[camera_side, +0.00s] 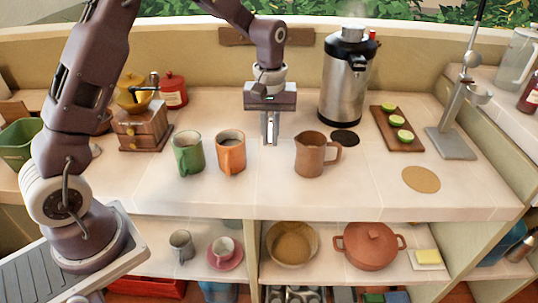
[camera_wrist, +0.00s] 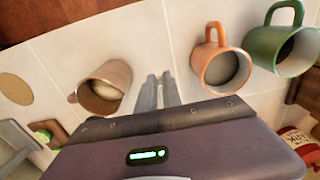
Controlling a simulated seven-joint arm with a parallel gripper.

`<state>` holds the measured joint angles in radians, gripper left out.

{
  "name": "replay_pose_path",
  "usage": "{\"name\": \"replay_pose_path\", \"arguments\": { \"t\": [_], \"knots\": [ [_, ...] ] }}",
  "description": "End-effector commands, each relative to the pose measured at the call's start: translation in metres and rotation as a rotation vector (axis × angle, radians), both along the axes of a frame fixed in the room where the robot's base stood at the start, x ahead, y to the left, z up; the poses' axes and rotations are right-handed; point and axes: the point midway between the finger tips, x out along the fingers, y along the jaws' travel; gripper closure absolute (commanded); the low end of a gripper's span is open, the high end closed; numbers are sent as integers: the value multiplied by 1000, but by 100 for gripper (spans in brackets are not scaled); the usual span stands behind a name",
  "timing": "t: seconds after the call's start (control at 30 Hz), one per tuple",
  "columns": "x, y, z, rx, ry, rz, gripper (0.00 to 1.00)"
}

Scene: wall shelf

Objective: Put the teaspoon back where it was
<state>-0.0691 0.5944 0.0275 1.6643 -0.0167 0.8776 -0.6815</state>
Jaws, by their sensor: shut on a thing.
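My gripper (camera_side: 270,138) points down above the counter, between the orange mug (camera_side: 231,153) and the brown jug (camera_side: 311,153). Its fingers are close together on a thin, light metal thing that I take to be the teaspoon; its outline is hard to tell from the fingers. In the wrist view the fingertips (camera_wrist: 160,80) also show close together, between the jug (camera_wrist: 106,87) and the orange mug (camera_wrist: 222,64). I cannot make out the spoon's bowl in either view. No other teaspoon shows on the counter.
A green mug (camera_side: 188,153) stands left of the orange one. A steel urn (camera_side: 345,85), a dark round mat (camera_side: 344,138), a board with lime halves (camera_side: 407,139) and a tan round mat (camera_side: 421,180) are to the right. The counter's front strip is clear.

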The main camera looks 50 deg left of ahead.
Motion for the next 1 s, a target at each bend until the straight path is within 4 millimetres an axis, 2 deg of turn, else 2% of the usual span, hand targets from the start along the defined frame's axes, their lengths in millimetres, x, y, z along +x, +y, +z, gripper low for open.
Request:
{"name": "replay_pose_path", "arguments": {
  "t": [0.1, 0.37, 0.77, 0.8, 0.87, 1.0],
  "knots": [
    [-1, 0, -27, -1, 4, 1, 100],
    [-1, 0, -72, -1, 4, 1, 100],
    [-1, 0, -79, -1, 1, 0, 100],
    [-1, 0, -78, -1, 1, 1, 82],
    [-1, 0, -78, -1, -1, 1, 71],
    [-1, 0, -78, -1, -1, 0, 68]
  ]
}}
